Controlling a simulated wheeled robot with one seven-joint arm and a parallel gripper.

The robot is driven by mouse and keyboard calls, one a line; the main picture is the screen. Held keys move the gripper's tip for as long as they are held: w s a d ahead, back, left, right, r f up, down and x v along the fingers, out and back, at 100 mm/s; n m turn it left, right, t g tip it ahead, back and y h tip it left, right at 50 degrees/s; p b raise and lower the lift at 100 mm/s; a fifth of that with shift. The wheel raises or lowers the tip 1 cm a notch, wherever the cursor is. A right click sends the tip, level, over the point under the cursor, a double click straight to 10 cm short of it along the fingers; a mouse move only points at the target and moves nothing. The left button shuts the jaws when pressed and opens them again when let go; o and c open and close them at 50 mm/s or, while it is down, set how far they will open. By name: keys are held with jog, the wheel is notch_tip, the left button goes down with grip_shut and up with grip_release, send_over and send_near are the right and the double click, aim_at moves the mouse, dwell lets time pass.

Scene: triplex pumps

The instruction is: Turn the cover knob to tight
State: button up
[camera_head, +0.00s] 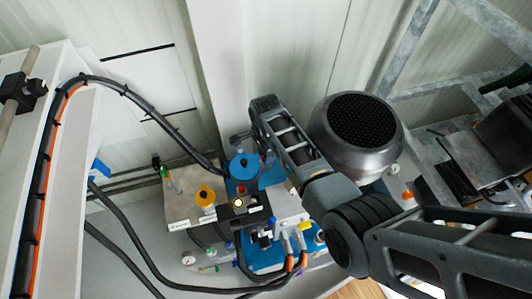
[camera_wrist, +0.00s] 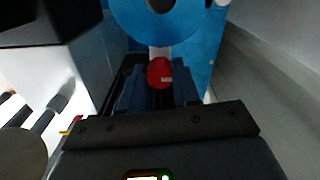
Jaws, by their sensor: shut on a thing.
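The blue disc also fills the top of the wrist view (camera_wrist: 125,14). The fingertips cannot be made out clearly in the head view. Whether the knob is tight cannot be told.
Dark hoses (camera_head: 130,265) loop at the left and below. A round grey motor housing (camera_head: 357,125) stands to the right, behind my arm. A pressure gauge (camera_head: 188,259) is at lower left.

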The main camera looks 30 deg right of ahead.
jog(key=shift+w+r, duration=0.1)
dwell(0.3)
jog(key=o, duration=1.1)
jog(key=shift+c, duration=0.2)
jog(key=shift+r+p, duration=0.4)
jog(key=shift+r, duration=3.45)
